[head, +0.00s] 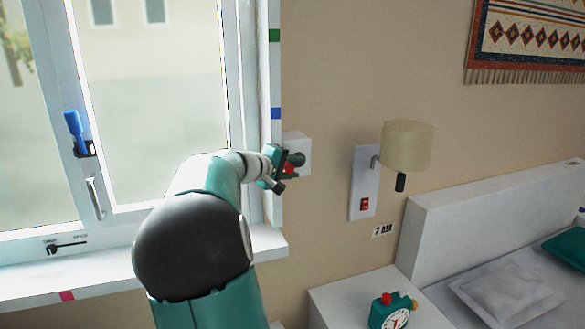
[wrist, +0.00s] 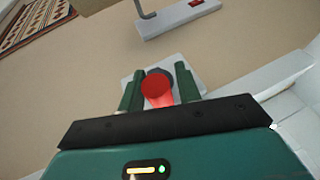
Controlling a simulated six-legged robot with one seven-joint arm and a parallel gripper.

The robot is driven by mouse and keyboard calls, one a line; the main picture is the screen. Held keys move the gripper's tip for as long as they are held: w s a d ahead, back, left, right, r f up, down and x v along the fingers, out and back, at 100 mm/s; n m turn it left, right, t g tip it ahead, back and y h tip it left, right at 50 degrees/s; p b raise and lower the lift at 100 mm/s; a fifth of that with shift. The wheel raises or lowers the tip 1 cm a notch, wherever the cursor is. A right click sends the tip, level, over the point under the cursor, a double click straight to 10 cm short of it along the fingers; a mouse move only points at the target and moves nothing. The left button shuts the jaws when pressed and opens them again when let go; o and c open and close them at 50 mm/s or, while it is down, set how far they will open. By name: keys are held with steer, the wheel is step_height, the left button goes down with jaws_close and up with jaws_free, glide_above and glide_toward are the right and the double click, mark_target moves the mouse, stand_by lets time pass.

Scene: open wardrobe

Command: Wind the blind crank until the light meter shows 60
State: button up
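The crank is on a white wall box (head: 297,153) at the right of the window frame; it has a dark round hub and a red handle (head: 291,169). In the wrist view the red handle (wrist: 157,90) lies between the two green fingers of my gripper (wrist: 159,92), with the grey hub behind it. My gripper (head: 280,170) is at the crank in the head view. Its fingers are spread on both sides of the handle; whether they touch it I cannot tell. I make out no light meter reading in either view.
The window (head: 150,90) has a blue-handled latch (head: 74,130) and a small slider (head: 66,246) below. A wall lamp (head: 406,147) with a red switch (head: 365,203) is right of the crank. A green clock (head: 390,312) stands on the bedside table (head: 345,288).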

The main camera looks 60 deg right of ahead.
steer(key=c, duration=0.6)
steer(key=shift+r, duration=0.1)
steer(key=r+m+t+y, duration=0.1)
steer(key=t+y, duration=0.2)
steer(key=s+d+r+m+t+y, duration=0.1)
steer(key=t+y, duration=0.2)
steer(key=y, duration=0.1)
steer(key=s+d+r+m+t+y, duration=0.1)
steer(key=t+y, duration=0.2)
steer(key=y, duration=0.1)
steer(key=shift+m, duration=0.3)
steer(key=t+y, duration=0.2)
steer(key=s+d+m+t+y, duration=0.1)
steer(key=t, duration=0.1)
steer(key=shift+f+y, duration=0.1)
steer(key=shift+y, duration=0.3)
jaws_close()
